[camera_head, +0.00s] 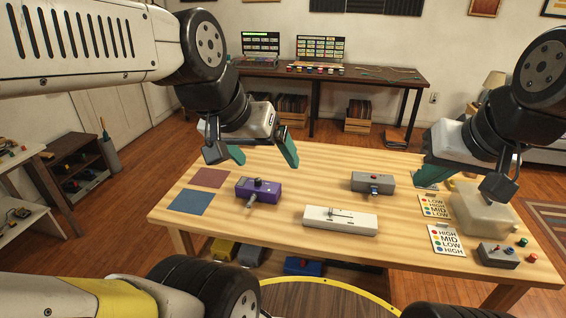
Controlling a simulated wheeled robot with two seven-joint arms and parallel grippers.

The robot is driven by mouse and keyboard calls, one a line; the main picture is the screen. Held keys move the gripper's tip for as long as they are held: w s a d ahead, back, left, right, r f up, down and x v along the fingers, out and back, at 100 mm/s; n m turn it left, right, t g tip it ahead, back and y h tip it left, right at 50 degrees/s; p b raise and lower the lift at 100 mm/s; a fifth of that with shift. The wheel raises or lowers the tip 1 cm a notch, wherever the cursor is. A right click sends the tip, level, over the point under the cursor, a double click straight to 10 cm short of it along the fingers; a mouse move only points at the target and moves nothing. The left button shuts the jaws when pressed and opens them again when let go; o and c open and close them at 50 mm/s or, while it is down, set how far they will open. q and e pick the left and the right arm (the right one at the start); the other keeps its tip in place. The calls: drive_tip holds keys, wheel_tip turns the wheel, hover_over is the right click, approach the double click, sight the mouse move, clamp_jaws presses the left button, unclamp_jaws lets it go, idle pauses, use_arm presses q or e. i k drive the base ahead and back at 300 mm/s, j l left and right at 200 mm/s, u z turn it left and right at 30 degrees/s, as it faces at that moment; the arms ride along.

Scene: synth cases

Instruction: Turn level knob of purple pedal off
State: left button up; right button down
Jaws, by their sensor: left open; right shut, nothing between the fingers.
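The purple pedal (272,194) sits on the wooden table, left of centre. A dark knob (259,183) shows on its top, and a metal plug or lever sticks out at its front left. The knob's setting is too small to read. My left gripper (264,160) is open, its teal fingers wide apart, above and behind the purple pedal without touching it. My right gripper (428,184) is shut and empty over the right part of the table, far from the pedal.
A grey pedal (373,182) and a long white device (340,219) stand right of the purple pedal. Label cards (448,240), a translucent bin (484,212) and a small grey box (497,256) lie at the right. A red mat (210,178) and blue mat (189,202) lie left.

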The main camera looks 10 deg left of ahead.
sight(257, 182)
drive_tip(key=i+j+u, duration=0.15)
drive_tip(key=i+u, duration=0.25)
drive_tip(key=i+j+u, duration=0.1)
drive_tip(key=i+u, duration=0.25)
